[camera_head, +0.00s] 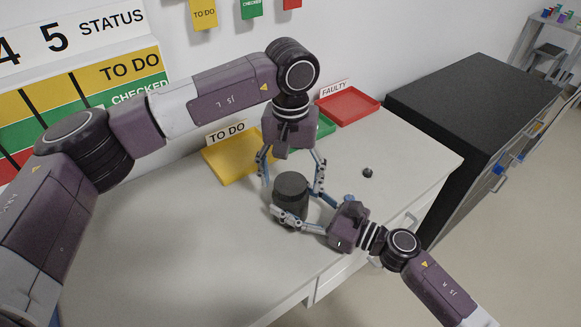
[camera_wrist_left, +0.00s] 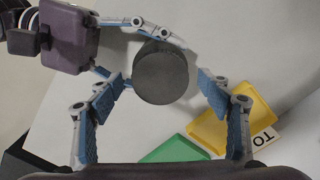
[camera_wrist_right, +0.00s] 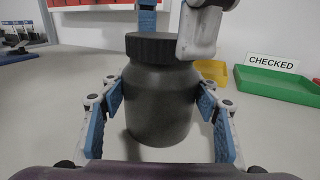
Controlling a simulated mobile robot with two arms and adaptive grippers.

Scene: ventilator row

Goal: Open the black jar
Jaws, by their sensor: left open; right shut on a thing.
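The black jar (camera_head: 291,188) stands upright on the table, with its dark ribbed lid (camera_wrist_right: 160,46) on top. My right gripper (camera_head: 303,213) is shut on the jar's body from the side; its fingers also show either side of the jar in the right wrist view (camera_wrist_right: 160,100). My left gripper (camera_head: 291,184) points down from above and is open, its fingers spread on opposite sides of the lid. In the left wrist view the round lid top (camera_wrist_left: 160,75) lies between the spread fingers, with visible gaps. My grippers hide part of the jar.
A yellow TO DO tray (camera_head: 222,168), a green tray (camera_wrist_right: 280,85) and a red FAULTY tray (camera_head: 348,104) stand along the wall. A small dark object (camera_head: 367,173) lies right of the jar. A dark cabinet (camera_head: 470,95) stands beyond the table. The table's front left is clear.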

